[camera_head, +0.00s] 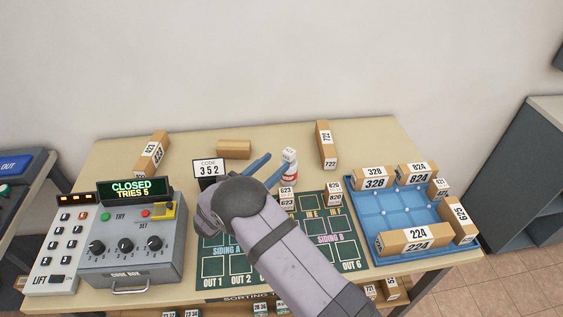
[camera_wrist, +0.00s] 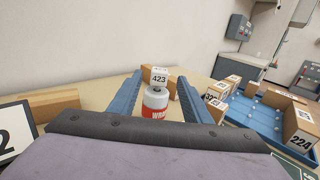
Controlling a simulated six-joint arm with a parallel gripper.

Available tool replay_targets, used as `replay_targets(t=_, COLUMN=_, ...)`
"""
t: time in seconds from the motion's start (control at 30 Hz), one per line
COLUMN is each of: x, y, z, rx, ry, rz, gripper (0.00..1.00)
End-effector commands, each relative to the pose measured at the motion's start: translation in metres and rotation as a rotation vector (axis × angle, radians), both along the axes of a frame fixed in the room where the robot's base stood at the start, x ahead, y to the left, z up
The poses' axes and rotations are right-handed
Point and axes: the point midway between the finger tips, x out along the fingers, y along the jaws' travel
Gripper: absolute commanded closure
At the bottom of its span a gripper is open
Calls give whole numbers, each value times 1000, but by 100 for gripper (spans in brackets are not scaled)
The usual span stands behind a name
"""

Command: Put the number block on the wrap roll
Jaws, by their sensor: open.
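A small pale number block (camera_wrist: 159,77), marked 423, appears to sit on top of the wrap roll (camera_wrist: 156,102), which is upright with a white upper part and a red printed band. In the head view the block (camera_head: 289,154) and the roll (camera_head: 291,176) stand at the middle of the table. My gripper (camera_wrist: 161,78) is open, with one blue finger on each side of the roll and block and visible gaps between. In the head view my gripper (camera_head: 279,160) partly covers the roll. The contact under the block is too small to see clearly.
A code sign (camera_head: 208,168) reading 352 stands left of my gripper. Brown boxes (camera_head: 234,149) lie behind. A blue tray (camera_head: 398,208) with several numbered boxes is at right, a green sorting mat (camera_head: 338,250) in front, and a code box (camera_head: 130,245) at left.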

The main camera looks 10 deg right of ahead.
Motion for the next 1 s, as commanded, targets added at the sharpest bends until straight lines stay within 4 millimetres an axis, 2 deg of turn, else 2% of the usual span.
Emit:
replay_targets(t=0.1, x=-15, y=16, z=-3, rx=1, ry=-1, rz=3, gripper=56)
replay_targets(t=0.3, x=-31, y=32, z=-2, rx=1, ry=-1, rz=1, gripper=56)
replay_targets(t=0.7, x=-39, y=36, z=1, rx=3, ry=1, rz=-4, gripper=56)
replay_targets(t=0.77, x=-39, y=32, z=1, rx=13, ry=5, rz=-17, gripper=56)
replay_targets(t=0.87, x=-45, y=12, z=1, rx=64, ry=17, rz=-72, gripper=56)
replay_targets(t=0.97, x=-59, y=-22, z=0, rx=164, ry=37, rz=-180, gripper=56)
replay_targets(t=1.0, x=-69, y=-40, z=-2, rx=220, ry=46, rz=-239, gripper=56)
